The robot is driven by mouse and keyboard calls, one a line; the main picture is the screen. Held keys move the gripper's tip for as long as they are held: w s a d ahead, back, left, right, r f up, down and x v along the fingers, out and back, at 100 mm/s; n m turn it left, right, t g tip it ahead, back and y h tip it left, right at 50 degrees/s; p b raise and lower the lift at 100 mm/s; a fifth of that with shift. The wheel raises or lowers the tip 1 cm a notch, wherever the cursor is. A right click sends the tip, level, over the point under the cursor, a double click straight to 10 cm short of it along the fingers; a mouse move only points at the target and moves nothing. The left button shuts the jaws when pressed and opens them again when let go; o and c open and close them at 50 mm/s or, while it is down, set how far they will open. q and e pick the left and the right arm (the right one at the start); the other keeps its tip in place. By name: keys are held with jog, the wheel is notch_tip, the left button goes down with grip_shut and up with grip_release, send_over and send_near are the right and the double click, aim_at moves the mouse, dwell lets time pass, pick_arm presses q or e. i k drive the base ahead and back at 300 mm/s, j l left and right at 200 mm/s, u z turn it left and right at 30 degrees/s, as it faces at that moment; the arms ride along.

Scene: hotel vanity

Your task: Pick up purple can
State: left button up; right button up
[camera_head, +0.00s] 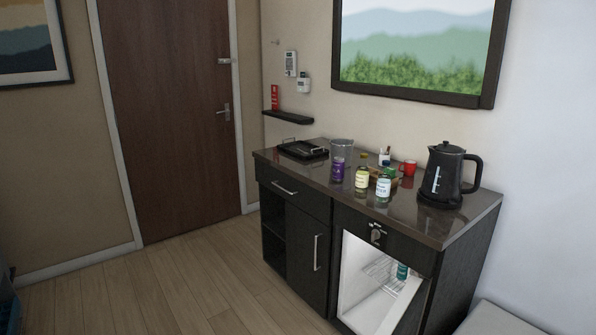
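A small purple can (338,170) stands upright on the dark top of the vanity cabinet (420,226), near its front edge. It is in front of a clear glass container (342,148) and to the left of a bottle with a pale yellow label (362,174). Neither of my grippers shows in the head view.
A clear bottle (383,186), a red mug (409,168) and a black kettle (447,176) stand to the can's right. A black tray (302,149) lies to its left. Below, an open white compartment (356,262) holds a teal item (402,271). The wooden floor (190,285) at left is clear.

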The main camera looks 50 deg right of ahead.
aim_at(338, 162)
jog(key=i+z, duration=0.3)
jog(key=i+j+z, duration=0.3)
jog(key=i, duration=0.15)
jog(key=i+j+z, duration=0.3)
jog(key=i+l, duration=0.05)
jog(key=l, duration=0.05)
